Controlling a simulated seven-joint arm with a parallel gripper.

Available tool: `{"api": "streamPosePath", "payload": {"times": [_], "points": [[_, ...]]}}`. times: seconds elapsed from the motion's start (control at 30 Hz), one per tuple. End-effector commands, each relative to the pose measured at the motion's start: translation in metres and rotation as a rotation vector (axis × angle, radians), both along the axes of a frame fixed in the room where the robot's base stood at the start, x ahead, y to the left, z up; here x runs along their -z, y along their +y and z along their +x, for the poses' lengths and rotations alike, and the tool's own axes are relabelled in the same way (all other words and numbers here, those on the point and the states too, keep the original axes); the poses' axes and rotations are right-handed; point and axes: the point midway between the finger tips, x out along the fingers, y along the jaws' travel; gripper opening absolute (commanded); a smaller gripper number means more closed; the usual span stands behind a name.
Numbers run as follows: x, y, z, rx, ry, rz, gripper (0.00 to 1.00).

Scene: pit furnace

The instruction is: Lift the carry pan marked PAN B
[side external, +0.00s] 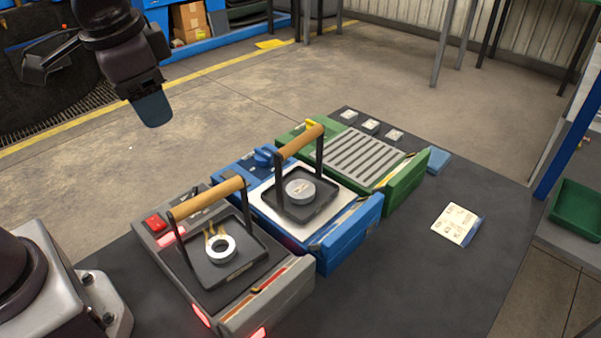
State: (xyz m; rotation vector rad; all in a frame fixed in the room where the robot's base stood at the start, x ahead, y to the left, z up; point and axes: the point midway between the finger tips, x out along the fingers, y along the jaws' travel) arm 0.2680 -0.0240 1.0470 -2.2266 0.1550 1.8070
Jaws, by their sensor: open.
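Two dark carry pans with arched wooden-grip handles stand on units on the dark bench. The nearer pan (233,282) sits on the grey unit and holds a pale ring (221,248). The farther pan (316,209) sits on the blue unit and holds a grey round piece (300,190). Both have small marks on their front rims, too small to read, so I cannot tell which is PAN B. Both handles stand upright. My gripper (152,110) hangs at the upper left, above and well apart from both pans, with nothing seen in it.
The grey unit (273,310) has a red button (154,222) and glowing red lights. The blue unit (352,237) stands beside it, then a green unit (407,187) with a slatted top. A printed card (456,223) lies on the right. The bench's right side is mostly clear.

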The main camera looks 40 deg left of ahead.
Motion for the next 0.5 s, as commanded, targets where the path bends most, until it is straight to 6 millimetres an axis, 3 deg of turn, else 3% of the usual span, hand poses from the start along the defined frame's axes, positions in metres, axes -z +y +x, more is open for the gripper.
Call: {"api": "streamPosePath", "payload": {"times": [0.03, 0.27, 0.5], "points": [[0.006, -0.008, 0.018, 0.102, 0.052, 0.033, 0.53], [0.031, -0.048, 0.09, 0.716, 0.239, 0.148, 0.53], [0.065, -0.088, 0.163, 1.512, 0.358, 0.181, 0.53]]}}
